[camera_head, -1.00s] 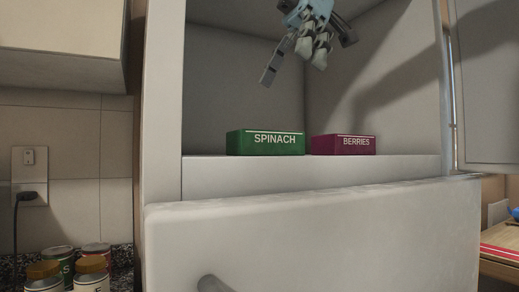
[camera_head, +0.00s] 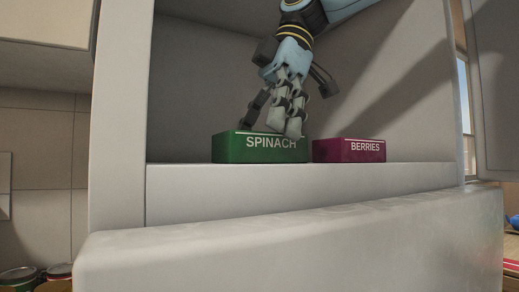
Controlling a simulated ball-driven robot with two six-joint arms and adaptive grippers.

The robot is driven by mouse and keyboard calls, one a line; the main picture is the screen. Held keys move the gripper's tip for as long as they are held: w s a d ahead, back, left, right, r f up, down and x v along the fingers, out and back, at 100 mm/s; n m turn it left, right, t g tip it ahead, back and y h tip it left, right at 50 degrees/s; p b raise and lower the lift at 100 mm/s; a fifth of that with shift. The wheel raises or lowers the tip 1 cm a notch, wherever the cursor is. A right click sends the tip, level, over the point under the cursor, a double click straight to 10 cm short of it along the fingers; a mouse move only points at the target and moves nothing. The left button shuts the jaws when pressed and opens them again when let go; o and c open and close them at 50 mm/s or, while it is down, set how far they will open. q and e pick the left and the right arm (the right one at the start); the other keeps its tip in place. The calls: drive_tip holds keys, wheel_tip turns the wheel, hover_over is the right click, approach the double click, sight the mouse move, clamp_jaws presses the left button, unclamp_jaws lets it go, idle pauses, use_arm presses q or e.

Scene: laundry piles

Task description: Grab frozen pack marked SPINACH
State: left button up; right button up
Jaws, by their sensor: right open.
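A green frozen pack marked SPINACH (camera_head: 232,149) lies on the shelf of the open compartment, left of the maroon pack. My right gripper (camera_head: 268,130) reaches down from above, with its fingers at the top of the spinach pack. The fingers are spread open, one finger to the left behind the pack's top edge and the others toward its right part, in front of the top edge. I cannot tell whether they touch the pack. My left gripper is out of view.
A maroon pack marked BERRIES (camera_head: 348,151) sits just right of the spinach pack with a narrow gap. The freezer drawer or door front (camera_head: 290,245) stands out below the shelf. Compartment walls close in on both sides. Jars (camera_head: 22,279) show at the lower left.

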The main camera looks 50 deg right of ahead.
drive_tip(key=shift+x, duration=1)
drive_tip(key=shift+f+b, duration=0.2)
drive_tip(key=shift+b, duration=0.15)
drive_tip(key=c, duration=1.5)
drive_tip(key=shift+r, duration=0.1)
